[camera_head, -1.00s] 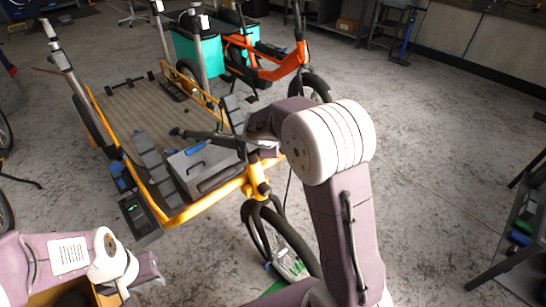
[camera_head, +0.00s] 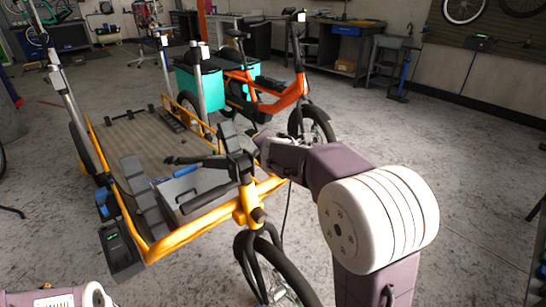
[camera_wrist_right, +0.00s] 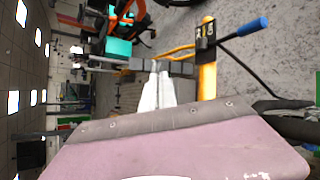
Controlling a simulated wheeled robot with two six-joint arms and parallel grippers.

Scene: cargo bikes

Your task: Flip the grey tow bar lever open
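The yellow cargo bike frame (camera_head: 186,234) shows in the head view with a yellow upright (camera_head: 247,203) at its front. Dark bars and a grey block sit around the top of this upright. I cannot tell which part is the grey tow bar lever. My right gripper (camera_head: 262,141) is beside the upright's top, mostly hidden by its own arm. In the right wrist view its pale fingers (camera_wrist_right: 159,90) look close together with nothing visible between them. A yellow post (camera_wrist_right: 207,72) and a black bar with a blue grip (camera_wrist_right: 250,27) show beyond. My left gripper is out of view.
A grey box (camera_head: 190,187) sits on the cargo deck (camera_head: 135,135). The front wheel (camera_head: 285,272) is below the upright. An orange bike (camera_head: 285,98) with teal boxes stands behind. The concrete floor at right is open; a workbench (camera_head: 340,50) stands far back.

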